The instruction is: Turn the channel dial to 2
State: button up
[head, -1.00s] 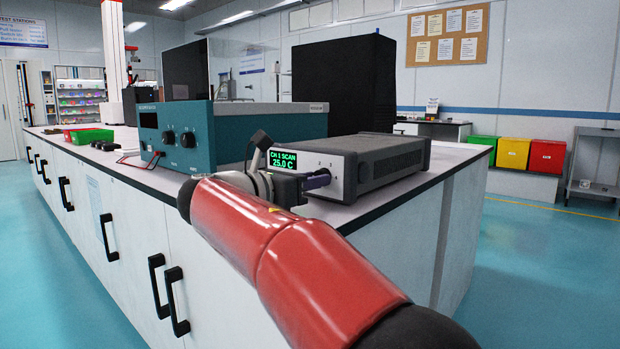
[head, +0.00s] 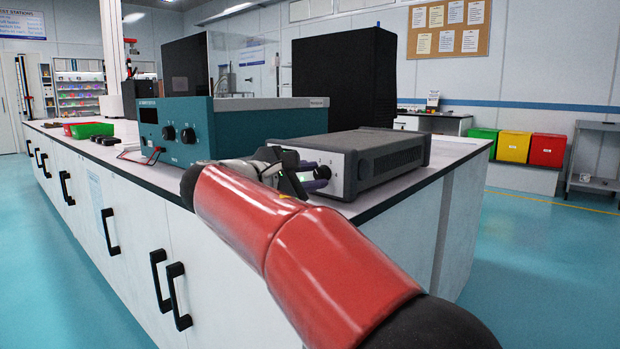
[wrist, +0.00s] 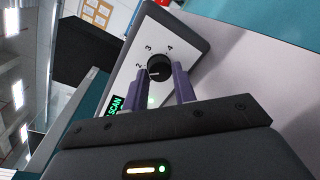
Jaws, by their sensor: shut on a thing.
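The grey scanner box (head: 375,160) with a white front panel stands at the near end of the bench. In the wrist view its black channel dial (wrist: 159,65) has the printed numbers 2, 3 and 4 around it. A pale mark on the dial points left, roughly towards the 2; its exact setting is hard to tell. My gripper (wrist: 166,74) is shut on the dial, with a purple finger on either side. In the head view the gripper (head: 316,178) covers the dial and most of the display. The wrist view shows only "SCAN" on the green display (wrist: 116,104).
A teal instrument (head: 235,125) with two knobs stands left of the scanner. A green tray (head: 90,129) lies farther along the bench (head: 120,178). Green, yellow and red bins (head: 515,148) stand at the far right. Floor right of the bench is clear.

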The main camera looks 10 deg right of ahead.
jog(key=shift+m, duration=0.5)
jog(key=o, duration=1)
jog(key=p+v, duration=0.1)
jog(key=v, duration=0.7)
jog(key=shift+d, duration=0.1)
